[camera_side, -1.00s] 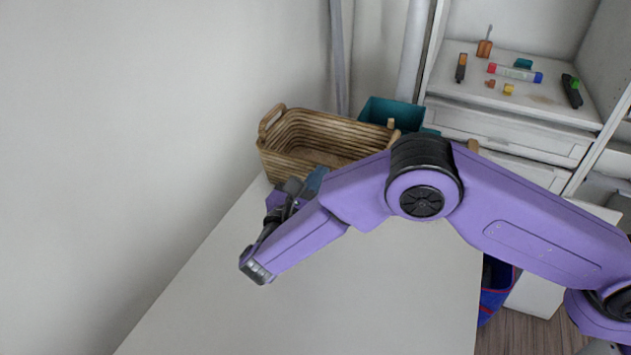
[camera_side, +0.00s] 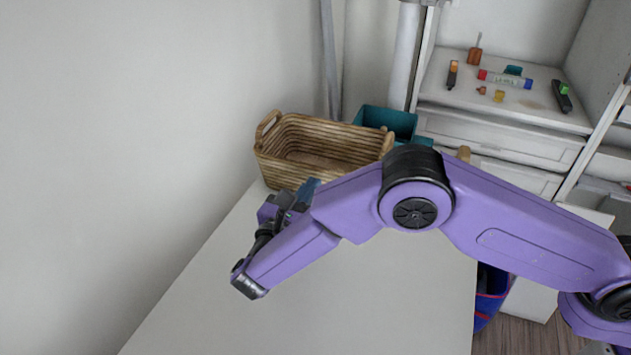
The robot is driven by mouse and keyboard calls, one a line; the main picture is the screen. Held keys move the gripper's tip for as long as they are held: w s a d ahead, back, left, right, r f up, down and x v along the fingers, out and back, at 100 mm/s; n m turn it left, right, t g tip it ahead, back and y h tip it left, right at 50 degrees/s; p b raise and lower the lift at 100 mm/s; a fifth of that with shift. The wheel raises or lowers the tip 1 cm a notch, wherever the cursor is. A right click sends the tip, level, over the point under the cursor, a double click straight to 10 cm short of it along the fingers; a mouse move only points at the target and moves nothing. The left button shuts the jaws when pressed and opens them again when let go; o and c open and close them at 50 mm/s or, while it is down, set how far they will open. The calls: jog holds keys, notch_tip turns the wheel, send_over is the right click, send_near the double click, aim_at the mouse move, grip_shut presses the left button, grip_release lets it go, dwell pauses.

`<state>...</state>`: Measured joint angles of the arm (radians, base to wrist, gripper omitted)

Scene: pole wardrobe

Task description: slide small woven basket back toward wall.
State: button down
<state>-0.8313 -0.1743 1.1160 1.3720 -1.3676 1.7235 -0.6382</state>
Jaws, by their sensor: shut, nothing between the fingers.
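The small woven basket (camera_side: 318,140) is tan with looped end handles. It stands upright at the far end of the white tabletop, close to the left wall, and looks empty where its inside shows. My gripper (camera_side: 306,190) is at the basket's near side, low in front of its front wall. It is shut and holds nothing. My purple forearm and wrist partly hide the gripper and the basket's lower right front. I cannot tell whether the gripper touches the basket.
A teal bin (camera_side: 385,122) stands just behind the basket's right end. A white shelf unit (camera_side: 500,120) at the back right holds markers and small tools. The near tabletop (camera_side: 330,300) is clear. A blue bag (camera_side: 489,295) is beside the table's right edge.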

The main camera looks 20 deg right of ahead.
jog(key=v, duration=1.1)
jog(key=shift+s, duration=0.1)
jog(key=c, duration=1.3)
grip_release()
jog(key=shift+o, duration=0.6)
jog(key=w+d+r+m+g+y, duration=1.1)
jog(key=r+m, duration=0.3)
jog(key=m, duration=0.3)
jog(key=shift+w+r+m+y, duration=0.2)
jog(key=shift+r+m+y, duration=0.15)
jog(key=shift+y, duration=0.35)
jog(key=shift+f, duration=0.1)
